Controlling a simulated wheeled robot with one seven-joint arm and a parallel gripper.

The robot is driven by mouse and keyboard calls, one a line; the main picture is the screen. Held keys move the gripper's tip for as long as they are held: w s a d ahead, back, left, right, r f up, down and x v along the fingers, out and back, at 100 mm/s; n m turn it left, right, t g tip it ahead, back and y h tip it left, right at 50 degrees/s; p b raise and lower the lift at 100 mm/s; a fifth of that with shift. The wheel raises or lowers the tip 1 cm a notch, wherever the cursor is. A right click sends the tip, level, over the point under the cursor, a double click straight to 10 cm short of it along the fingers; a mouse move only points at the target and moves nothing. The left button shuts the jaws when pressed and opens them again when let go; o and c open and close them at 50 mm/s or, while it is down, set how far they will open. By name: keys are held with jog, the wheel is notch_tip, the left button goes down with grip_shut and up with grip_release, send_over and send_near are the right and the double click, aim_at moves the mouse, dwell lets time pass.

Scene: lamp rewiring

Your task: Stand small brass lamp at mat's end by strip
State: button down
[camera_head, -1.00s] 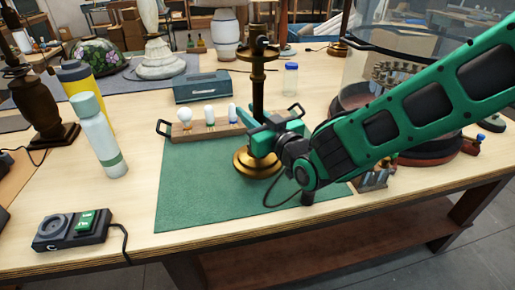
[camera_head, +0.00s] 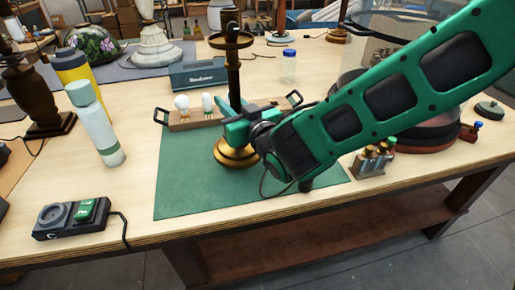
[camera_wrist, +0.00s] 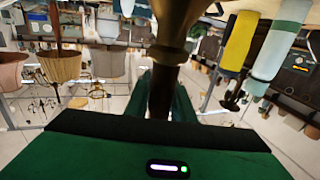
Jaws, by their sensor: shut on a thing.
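The small brass lamp (camera_head: 232,75) stands roughly upright, with a dark stem, a cup near its top and a round brass base (camera_head: 235,153) over the green mat (camera_head: 200,190). My gripper (camera_head: 237,122) is shut on its stem, coming from the right. I cannot tell whether the base touches the mat. In the wrist view the lamp (camera_wrist: 168,40) runs down between my fingers. The black strip (camera_head: 73,220), with a round socket and a green switch, lies left of the mat near the table's front edge.
A wooden bulb holder (camera_head: 190,121) lies along the mat's back edge, behind the lamp. A pale bottle (camera_head: 95,125) and a yellow flask (camera_head: 74,68) stand left of the mat. Small bottles (camera_head: 372,160) stand to its right. The mat's left and front parts are clear.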

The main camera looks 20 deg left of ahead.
jog(key=s+a, duration=0.8)
jog(key=a, duration=0.5)
jog(key=shift+a+r, duration=0.15)
dwell(1.4)
jog(key=shift+f, duration=2.65)
dwell(1.7)
jog(key=c, duration=1.4)
grip_release()
jog(key=shift+c, duration=0.2)
